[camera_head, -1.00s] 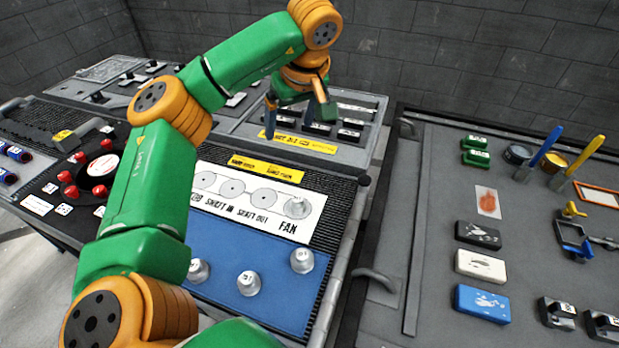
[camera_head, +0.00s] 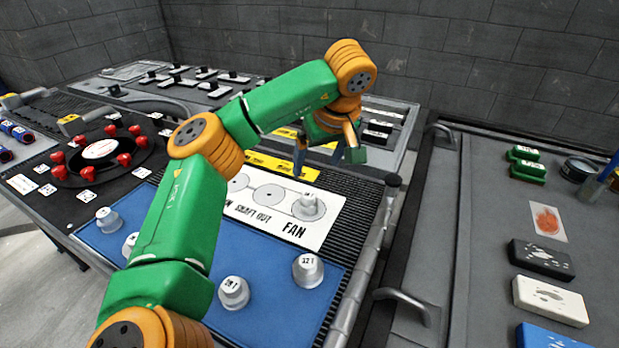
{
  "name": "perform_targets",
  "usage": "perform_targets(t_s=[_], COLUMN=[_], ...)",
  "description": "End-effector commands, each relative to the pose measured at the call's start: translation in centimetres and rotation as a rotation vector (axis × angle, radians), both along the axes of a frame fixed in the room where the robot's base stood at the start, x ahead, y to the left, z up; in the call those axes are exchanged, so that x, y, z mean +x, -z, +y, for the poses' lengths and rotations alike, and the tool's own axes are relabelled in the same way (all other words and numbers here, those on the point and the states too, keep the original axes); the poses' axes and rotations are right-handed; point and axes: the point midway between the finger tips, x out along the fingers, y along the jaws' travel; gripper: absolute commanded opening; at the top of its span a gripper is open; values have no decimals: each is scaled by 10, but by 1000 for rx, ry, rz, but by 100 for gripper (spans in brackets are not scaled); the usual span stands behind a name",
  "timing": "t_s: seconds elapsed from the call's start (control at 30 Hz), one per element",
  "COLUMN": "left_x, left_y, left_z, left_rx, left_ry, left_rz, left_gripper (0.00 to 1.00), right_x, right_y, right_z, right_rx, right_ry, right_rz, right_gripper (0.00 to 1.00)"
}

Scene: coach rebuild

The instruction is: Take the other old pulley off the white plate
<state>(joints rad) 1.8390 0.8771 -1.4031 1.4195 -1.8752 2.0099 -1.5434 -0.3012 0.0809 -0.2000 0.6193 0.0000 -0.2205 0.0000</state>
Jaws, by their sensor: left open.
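The white plate (camera_head: 330,227) has printed circles and the words SHAFT OUT and FAN. One grey pulley (camera_head: 309,207) stands on its right end, at the circle above FAN. Several similar grey pulleys stand on the blue mat (camera_head: 276,297) in front: one at the right (camera_head: 308,270), one near the middle (camera_head: 233,292), and two at the left, including this one (camera_head: 108,219). My left gripper (camera_head: 328,160) is open and empty, above and behind the plate, pointing down. My left arm hides the plate's left part. My right gripper is not in view.
Yellow labels (camera_head: 270,163) lie behind the plate. A black panel with red knobs (camera_head: 105,152) is at the left. A grey bench at the right holds green blocks (camera_head: 527,170) and black (camera_head: 541,259) and white (camera_head: 551,301) blocks. A metal handle (camera_head: 405,304) sticks up between.

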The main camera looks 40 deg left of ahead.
Motion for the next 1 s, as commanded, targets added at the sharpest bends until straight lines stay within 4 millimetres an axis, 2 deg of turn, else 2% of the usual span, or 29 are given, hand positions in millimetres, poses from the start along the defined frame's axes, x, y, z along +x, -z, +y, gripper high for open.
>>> perform_targets(t_s=[0.03,0.13,0.33,0.6,0.83,0.87,1.0], left_x=[0,0,1,2,3,3,3], left_y=[36,53,68,110,113,113,113], left_z=[0,0,8,26,27,27,27], left_rx=[0,0,0,0,0,0,0], left_ry=[0,0,-1,0,0,0,0], left_rz=[0,0,3,1,-1,-1,-1], left_gripper=[90,90,90,90,90,84,46], right_x=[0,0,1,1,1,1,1], right_y=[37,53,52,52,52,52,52], right_z=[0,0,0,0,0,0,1], right_rx=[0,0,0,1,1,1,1], right_ry=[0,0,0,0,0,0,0], right_rz=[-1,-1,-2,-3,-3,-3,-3], right_gripper=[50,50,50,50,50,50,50])
